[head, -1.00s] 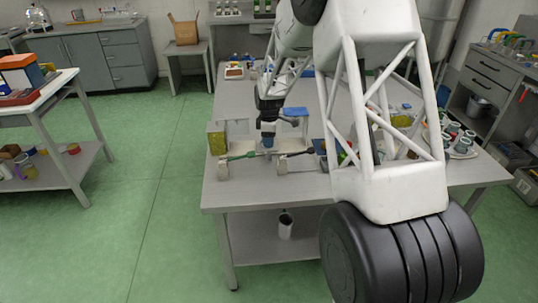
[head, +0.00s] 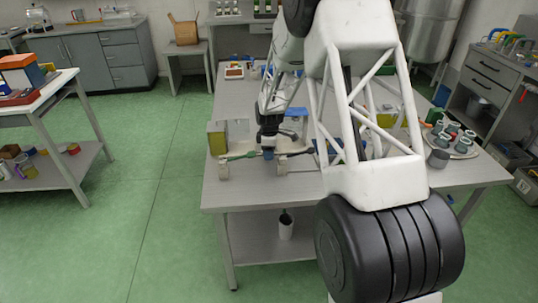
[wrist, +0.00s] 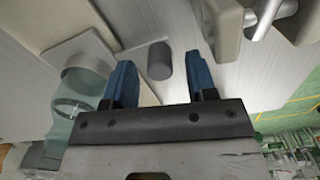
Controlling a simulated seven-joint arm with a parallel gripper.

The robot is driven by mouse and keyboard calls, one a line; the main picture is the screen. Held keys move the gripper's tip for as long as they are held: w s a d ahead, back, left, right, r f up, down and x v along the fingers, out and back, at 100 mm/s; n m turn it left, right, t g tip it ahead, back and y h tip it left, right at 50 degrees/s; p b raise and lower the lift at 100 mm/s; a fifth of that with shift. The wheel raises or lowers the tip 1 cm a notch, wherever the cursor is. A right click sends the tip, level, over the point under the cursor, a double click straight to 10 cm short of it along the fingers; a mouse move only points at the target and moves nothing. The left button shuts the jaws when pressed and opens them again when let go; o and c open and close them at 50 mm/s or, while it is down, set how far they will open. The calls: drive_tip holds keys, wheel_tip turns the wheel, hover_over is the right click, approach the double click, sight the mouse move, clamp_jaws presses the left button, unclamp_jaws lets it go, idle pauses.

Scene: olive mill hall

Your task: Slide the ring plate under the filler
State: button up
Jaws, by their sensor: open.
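My gripper (head: 268,154) is low over the front left of the metal table, between two pale blocks (head: 223,169). In the wrist view its two blue fingers (wrist: 161,78) are apart, with a dark grey upright peg (wrist: 160,61) between and just beyond the tips; I cannot tell whether they touch it. A pale grey flat piece with a round collar (wrist: 87,55), perhaps the ring plate, lies left of the fingers. A greenish clear vessel (wrist: 68,120) is beside the collar. Which part is the filler is unclear; an upright with a yellow-green side (head: 217,143) stands left of my gripper.
A tray of grey cups (head: 462,152) stands at the table's right. The table's front edge strip (head: 260,195) is clear.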

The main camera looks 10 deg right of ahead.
drive_tip(key=shift+f, duration=0.8)
clamp_jaws()
